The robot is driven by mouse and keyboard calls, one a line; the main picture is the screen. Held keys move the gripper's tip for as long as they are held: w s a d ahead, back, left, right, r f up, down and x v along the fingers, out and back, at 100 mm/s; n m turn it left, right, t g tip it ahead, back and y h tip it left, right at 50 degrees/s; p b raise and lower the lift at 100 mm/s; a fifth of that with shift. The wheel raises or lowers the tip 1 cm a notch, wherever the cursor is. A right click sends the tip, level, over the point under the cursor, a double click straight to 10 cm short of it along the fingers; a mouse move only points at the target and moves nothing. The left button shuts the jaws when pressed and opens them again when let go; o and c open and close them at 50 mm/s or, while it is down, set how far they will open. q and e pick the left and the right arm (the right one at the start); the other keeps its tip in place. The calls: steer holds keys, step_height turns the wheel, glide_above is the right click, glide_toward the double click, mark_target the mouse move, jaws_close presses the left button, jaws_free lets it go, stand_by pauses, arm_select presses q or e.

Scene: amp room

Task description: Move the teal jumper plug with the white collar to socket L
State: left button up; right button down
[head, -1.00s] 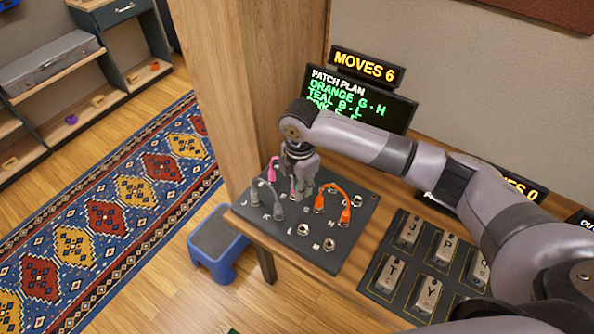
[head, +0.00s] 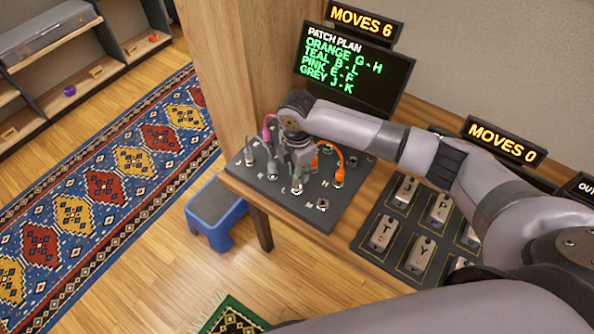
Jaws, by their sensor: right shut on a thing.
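The dark patch panel (head: 345,203) lies on the wooden bench. My right gripper (head: 297,181) points down over its front part and is shut. A small white piece (head: 297,189) shows right under the fingertips, fitting the white collar of the teal jumper plug. The rest of that plug and the teal cable are hidden by the gripper. The printed L is just left of the fingertips, so the white piece is at socket L. I cannot tell whether the plug is seated. My left gripper is out of view.
An orange jumper (head: 338,166) stands close right of the gripper, a grey jumper (head: 271,168) and a pink jumper (head: 266,133) close left. Socket M (head: 322,204) is empty. The patch plan screen (head: 352,67) lists teal B - L. Lettered keys (head: 420,256) lie right; a blue stool (head: 217,212) stands below.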

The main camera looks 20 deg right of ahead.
stand_by(0.4)
steer(key=shift+p, duration=0.55)
steer(key=shift+f+b, duration=0.75)
steer(key=shift+f, duration=0.7)
steer(key=c, duration=1.4)
jaws_free()
steer(key=shift+r, duration=0.25)
step_height(320, 180, up, 12)
steer(key=shift+f, duration=0.2)
